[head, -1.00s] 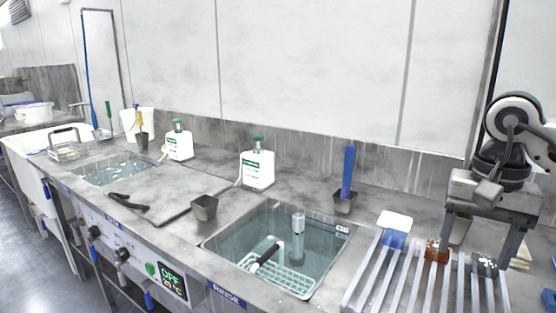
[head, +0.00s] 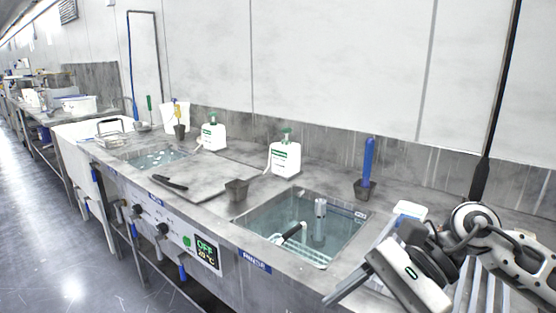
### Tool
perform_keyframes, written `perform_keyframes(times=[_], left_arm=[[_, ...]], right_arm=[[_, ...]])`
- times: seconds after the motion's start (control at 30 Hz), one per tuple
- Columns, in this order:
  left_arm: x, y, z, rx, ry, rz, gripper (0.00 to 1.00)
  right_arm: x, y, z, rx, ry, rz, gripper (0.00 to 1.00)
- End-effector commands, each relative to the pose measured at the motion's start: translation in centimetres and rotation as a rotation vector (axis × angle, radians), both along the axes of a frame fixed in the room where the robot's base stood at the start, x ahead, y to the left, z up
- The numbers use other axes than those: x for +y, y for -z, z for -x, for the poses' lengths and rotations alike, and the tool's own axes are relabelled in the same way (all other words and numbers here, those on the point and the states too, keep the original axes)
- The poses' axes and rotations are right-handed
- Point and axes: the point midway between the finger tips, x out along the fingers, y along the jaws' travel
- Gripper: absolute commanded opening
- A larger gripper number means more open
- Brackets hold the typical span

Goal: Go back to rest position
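My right arm comes in from the right edge. My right gripper (head: 347,287) is low at the lower right, in front of the rack of pale bars (head: 480,290), and hides much of it. One grey finger shows, pointing down and left. The other finger is hidden or out of the picture, so its opening cannot be told. I see nothing held in it. My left gripper is not in view.
The rinse basin (head: 243,222) holds water, a white basket (head: 300,252) and a clear cylinder (head: 320,222). The floor (head: 75,220) at left is clear.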

Motion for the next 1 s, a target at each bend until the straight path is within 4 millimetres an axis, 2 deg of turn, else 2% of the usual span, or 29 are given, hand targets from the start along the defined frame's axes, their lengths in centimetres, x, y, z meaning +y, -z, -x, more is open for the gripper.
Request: perform_keyframes(times=[0.03,0.1,0.13,0.2,0.27,0.3,0.37,0.43,0.53,0.57,0.6,0.7,0.8,0.9,1.0], left_arm=[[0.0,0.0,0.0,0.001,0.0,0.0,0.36],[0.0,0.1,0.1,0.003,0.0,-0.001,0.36],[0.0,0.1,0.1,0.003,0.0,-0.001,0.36],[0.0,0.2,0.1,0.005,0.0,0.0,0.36],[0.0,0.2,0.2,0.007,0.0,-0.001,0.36],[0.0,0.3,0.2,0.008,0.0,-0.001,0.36],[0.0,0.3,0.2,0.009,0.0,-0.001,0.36],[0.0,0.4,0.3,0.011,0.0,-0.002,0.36],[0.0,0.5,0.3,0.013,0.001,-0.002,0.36],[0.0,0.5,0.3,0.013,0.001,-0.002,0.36],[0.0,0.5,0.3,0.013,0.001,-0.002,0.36],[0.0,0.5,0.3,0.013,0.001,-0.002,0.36],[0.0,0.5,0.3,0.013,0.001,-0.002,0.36],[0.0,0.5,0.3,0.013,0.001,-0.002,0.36],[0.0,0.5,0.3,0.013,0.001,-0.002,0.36]], right_arm=[[3.0,-0.1,1.2,0.158,0.062,-0.153,0.67],[6.1,-1.5,1.7,0.414,0.185,-0.369,0.67],[7.0,-2.1,1.7,0.537,0.24,-0.456,0.67],[8.0,-3.2,0.9,0.84,0.37,-0.648,0.67],[7.9,-3.4,-0.3,1.12,0.486,-0.802,0.67],[7.4,-3.1,-1.3,1.316,0.562,-0.9,0.67],[6.1,-1.5,-2.8,1.618,0.678,-1.04,0.67],[4.2,1.8,-4.0,1.984,0.808,-1.197,0.67],[1.1,8.7,-3.8,2.497,0.983,-1.414,0.67],[0.4,10.8,-3.3,-2.56,-0.998,1.433,0.67],[-0.4,13.4,-2.3,-2.417,-0.932,1.336,0.67],[-1.8,18.8,0.9,-2.115,-0.796,1.152,0.67],[-2.4,22.5,4.0,-1.896,-0.7,1.032,0.67],[-2.7,24.5,6.2,-1.76,-0.642,0.964,0.67],[-2.7,25.3,7.2,-1.702,-0.616,0.935,0.67]])
